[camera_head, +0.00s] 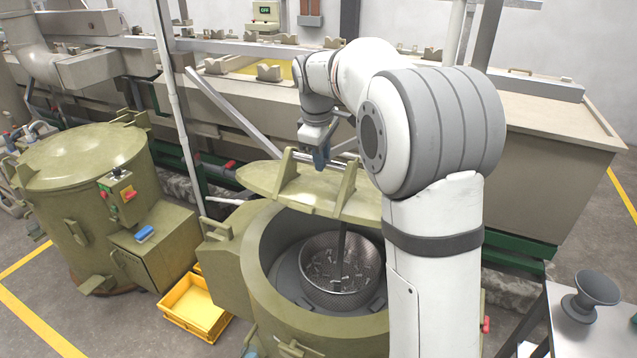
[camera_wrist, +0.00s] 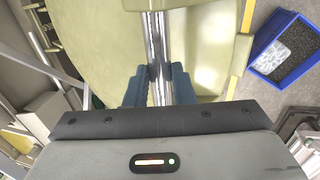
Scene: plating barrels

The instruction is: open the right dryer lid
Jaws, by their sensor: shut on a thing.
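The right dryer (camera_head: 262,265) is an olive-green drum with its mouth uncovered at the front. Its round green lid (camera_head: 262,178) is off the mouth, raised at the back; my arm hides its right part. Two brackets on the lid carry a shiny bar handle (camera_head: 338,158), which runs upright through the wrist view (camera_wrist: 157,40). My gripper (camera_head: 321,158) is shut on this bar, with its blue fingers (camera_wrist: 158,88) on either side. Inside the drum is a perforated metal basket (camera_head: 338,290) with small metal parts and a dark central post.
The left dryer (camera_head: 85,155) has its lid down. A yellow crate (camera_head: 195,305) lies on the floor between the dryers. Long tanks (camera_head: 540,120) stand behind. A table (camera_head: 590,335) is at the right. The wrist view shows a blue crate (camera_wrist: 265,62) of dark grains.

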